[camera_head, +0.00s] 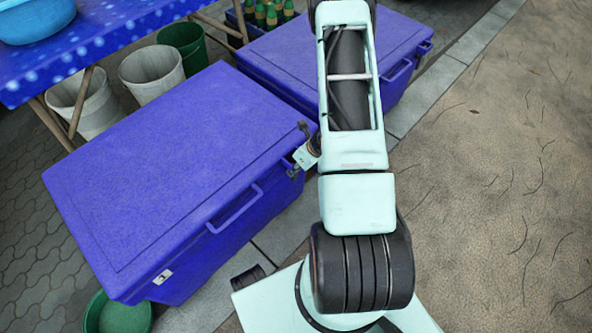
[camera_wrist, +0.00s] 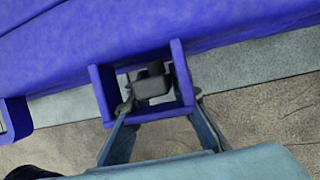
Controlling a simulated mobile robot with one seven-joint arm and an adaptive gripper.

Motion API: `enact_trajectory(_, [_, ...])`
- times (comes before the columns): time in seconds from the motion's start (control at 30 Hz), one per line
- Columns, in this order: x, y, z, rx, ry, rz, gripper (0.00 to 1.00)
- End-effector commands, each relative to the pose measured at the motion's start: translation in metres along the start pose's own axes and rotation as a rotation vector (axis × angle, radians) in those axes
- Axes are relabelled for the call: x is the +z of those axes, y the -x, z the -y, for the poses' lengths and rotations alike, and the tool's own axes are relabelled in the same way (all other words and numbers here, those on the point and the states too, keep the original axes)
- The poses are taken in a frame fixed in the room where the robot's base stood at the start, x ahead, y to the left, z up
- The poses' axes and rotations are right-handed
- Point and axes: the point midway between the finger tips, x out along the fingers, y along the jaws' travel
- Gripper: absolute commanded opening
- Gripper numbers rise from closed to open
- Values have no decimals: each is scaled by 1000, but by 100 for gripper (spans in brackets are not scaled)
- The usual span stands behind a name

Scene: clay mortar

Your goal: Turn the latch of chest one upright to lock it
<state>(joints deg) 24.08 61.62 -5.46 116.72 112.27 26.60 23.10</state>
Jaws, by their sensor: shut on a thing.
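The near blue chest (camera_head: 170,165) stands closed, and its front and lid edge cross the top of the wrist view (camera_wrist: 150,30). My gripper (camera_head: 303,145) is at the right end of its front, partly hidden by my arm. In the wrist view, my gripper's two fingers (camera_wrist: 160,100) are shut on a small blue square frame, apparently the latch (camera_wrist: 160,116), one finger at each side. The frame sticks out from the chest, slightly tilted in the picture. A dark grey block (camera_wrist: 152,86) shows inside its opening. Another latch (camera_head: 163,276) shows at the chest's left front.
A chest handle (camera_head: 235,208) sits mid-front. A second blue chest (camera_head: 285,50) stands behind, close to the near one. Buckets (camera_head: 152,72) and a table with a blue cloth (camera_head: 110,35) are at the upper left. A green bowl (camera_head: 118,316) lies lower left. The ground (camera_head: 500,180) at right is clear.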

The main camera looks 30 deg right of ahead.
Motion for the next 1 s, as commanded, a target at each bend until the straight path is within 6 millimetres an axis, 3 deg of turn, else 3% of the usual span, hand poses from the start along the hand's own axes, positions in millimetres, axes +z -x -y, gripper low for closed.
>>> enact_trajectory(0.2, [-1, -6, 0, -49, 25, 2, 0])
enact_trajectory(0.9, [0, 0, -1, -104, 43, 1, 0])
enact_trajectory(0.93, [0, 0, -1, -104, 43, 1, 22])
enact_trajectory(1.0, [0, 0, -1, -104, 43, 1, 30])
